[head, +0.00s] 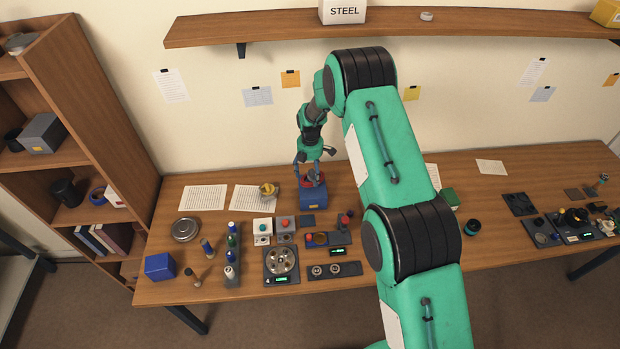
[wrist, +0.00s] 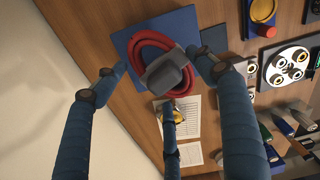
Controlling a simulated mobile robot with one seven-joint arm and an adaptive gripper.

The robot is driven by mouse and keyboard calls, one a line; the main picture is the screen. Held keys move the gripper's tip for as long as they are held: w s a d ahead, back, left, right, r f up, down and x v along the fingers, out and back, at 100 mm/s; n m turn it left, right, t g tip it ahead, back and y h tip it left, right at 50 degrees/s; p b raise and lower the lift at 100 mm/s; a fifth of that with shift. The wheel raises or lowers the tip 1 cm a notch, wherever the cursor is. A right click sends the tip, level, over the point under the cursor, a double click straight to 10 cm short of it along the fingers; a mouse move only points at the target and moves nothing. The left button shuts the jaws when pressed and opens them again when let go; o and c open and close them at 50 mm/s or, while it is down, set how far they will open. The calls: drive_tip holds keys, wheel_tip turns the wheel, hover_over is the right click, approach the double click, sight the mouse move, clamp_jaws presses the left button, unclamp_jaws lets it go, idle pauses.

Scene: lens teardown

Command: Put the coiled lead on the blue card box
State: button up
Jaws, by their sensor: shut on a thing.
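The coiled lead (wrist: 138,50) is a red loop with a grey block (wrist: 167,73) at its middle. My gripper (wrist: 163,80) has its blue fingers around that grey block and is shut on the lead. Under the lead is the flat top of the blue card box (wrist: 182,27). In the head view the blue box (head: 313,200) stands near the table's back, with a small label on its front. My gripper (head: 311,174) is right above it, with the red lead (head: 307,181) at its top face. I cannot tell whether the lead touches the box.
A yellow-topped object (head: 268,189) stands on a paper sheet just left of the box. White and grey button boxes (head: 263,226) and a dark pad (head: 307,221) lie in front. A blue cube (head: 159,266) sits at the table's left front. A shelf (head: 270,29) hangs above.

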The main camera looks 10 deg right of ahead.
sight(310, 178)
drive_tip(key=shift+w, duration=0.1)
idle(0.3)
drive_tip(key=shift+f+p, duration=0.4)
drive_tip(key=shift+f, duration=1.3)
drive_tip(key=shift+f, duration=0.15)
drive_tip(key=o, duration=1.3)
drive_tip(key=shift+c, duration=0.2)
drive_tip(key=shift+r+b, duration=0.9)
drive_tip(key=shift+r, duration=5.25)
